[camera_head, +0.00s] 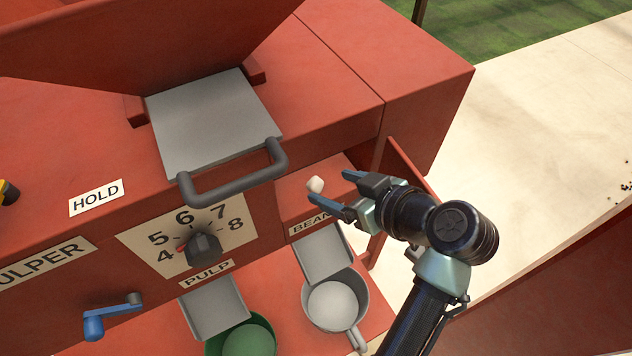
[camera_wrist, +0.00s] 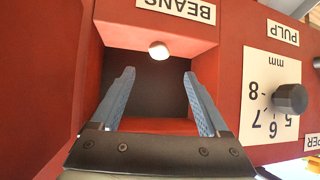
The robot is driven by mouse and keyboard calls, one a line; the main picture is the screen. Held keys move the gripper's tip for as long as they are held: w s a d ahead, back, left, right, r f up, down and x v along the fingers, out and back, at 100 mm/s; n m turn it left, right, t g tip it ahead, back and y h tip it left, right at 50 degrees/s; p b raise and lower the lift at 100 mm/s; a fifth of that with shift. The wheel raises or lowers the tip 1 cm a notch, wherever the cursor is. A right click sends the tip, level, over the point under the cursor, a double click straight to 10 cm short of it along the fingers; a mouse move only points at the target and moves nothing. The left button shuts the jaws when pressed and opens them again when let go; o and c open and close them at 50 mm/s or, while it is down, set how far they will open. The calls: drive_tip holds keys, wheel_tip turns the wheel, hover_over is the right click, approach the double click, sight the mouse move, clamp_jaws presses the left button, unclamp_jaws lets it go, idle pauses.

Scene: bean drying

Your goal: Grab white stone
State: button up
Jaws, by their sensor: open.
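The white stone (camera_head: 315,184) is a small pale lump on a red surface inside the recess behind the BEANS label, in the head view. In the wrist view the white stone (camera_wrist: 159,50) lies beyond my fingertips, roughly centred between them. My gripper (camera_head: 331,187) is open and empty, with its two blue fingers pointing into the recess toward the stone. The open fingers also show in the wrist view (camera_wrist: 158,76), one on each side of the recess. I cannot tell the exact gap between the fingertips and the stone.
The recess is bounded by red walls, with an open red door (camera_head: 408,170) at its right. Below are a metal chute (camera_head: 322,255) and a grey pan (camera_head: 361,302). A numbered dial (camera_head: 204,249) and a grey handle (camera_head: 235,181) lie left of my gripper.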

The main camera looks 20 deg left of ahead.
sight(317, 183)
drive_tip(key=shift+d+f+b+x, duration=0.15)
drive_tip(key=shift+b+x, duration=0.1)
drive_tip(key=shift+x, duration=1.3)
drive_tip(key=shift+d+f+b+x, duration=0.15)
drive_tip(key=shift+b+x, duration=0.1)
drive_tip(key=shift+x, duration=1.3)
clamp_jaws()
